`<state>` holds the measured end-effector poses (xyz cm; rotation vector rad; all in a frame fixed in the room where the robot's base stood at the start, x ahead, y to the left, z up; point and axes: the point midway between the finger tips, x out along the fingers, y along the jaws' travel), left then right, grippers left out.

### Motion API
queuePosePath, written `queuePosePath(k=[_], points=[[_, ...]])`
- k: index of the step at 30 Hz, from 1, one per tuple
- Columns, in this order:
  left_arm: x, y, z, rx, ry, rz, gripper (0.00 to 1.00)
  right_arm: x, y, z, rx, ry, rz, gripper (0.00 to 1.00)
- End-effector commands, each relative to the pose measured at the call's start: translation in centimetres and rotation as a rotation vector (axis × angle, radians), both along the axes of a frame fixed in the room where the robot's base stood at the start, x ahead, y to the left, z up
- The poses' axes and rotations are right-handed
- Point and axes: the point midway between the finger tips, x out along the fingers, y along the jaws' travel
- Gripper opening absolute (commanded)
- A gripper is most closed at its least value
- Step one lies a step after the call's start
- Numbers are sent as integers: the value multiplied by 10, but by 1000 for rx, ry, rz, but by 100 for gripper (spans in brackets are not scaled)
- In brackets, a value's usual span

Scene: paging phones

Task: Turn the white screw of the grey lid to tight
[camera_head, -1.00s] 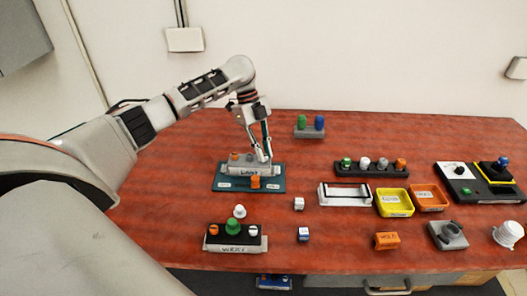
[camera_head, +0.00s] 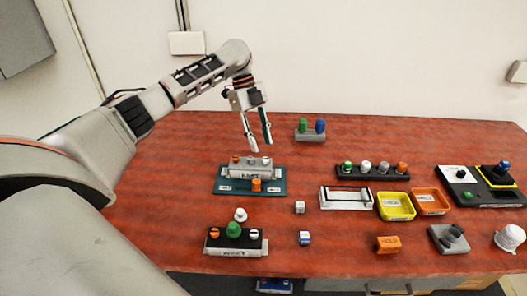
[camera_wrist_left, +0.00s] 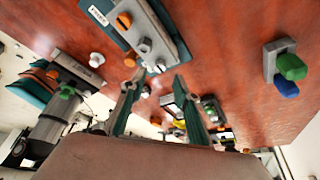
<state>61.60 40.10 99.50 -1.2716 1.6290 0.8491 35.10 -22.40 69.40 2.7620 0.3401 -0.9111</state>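The grey lid (camera_head: 250,171) sits on a teal plate (camera_head: 222,186) at the left of the table; its front label is too small to read surely. An orange screw (camera_head: 235,159), a middle grey one (camera_head: 251,160) and the white screw (camera_head: 266,161) at the right end stand on its top. In the left wrist view the lid (camera_wrist_left: 160,27) is at the top, with the white screw (camera_wrist_left: 158,67) nearest my fingers. My left gripper (camera_head: 260,146) is open and empty, above and behind the lid's right end. Its spread fingers also show in the wrist view (camera_wrist_left: 157,80). My right gripper is not in view.
An orange knob (camera_head: 256,185) stands in front of the lid. A dark box (camera_head: 213,239) with a green knob and screws is nearer the front edge. A grey block (camera_head: 308,136) with green and blue knobs stands at the back. Yellow (camera_head: 396,207) and orange (camera_head: 430,202) trays are right.

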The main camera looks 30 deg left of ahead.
Motion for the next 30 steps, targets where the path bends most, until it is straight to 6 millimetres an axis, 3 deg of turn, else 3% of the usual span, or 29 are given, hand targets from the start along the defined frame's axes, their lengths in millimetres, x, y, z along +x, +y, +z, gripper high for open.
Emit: queuePosePath(k=[6,12,30], points=[[5,16,40,1,-2,2,31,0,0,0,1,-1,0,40],[6,23,58,0,0,1,31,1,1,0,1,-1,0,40],[6,25,61,0,1,1,31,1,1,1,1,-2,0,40]])
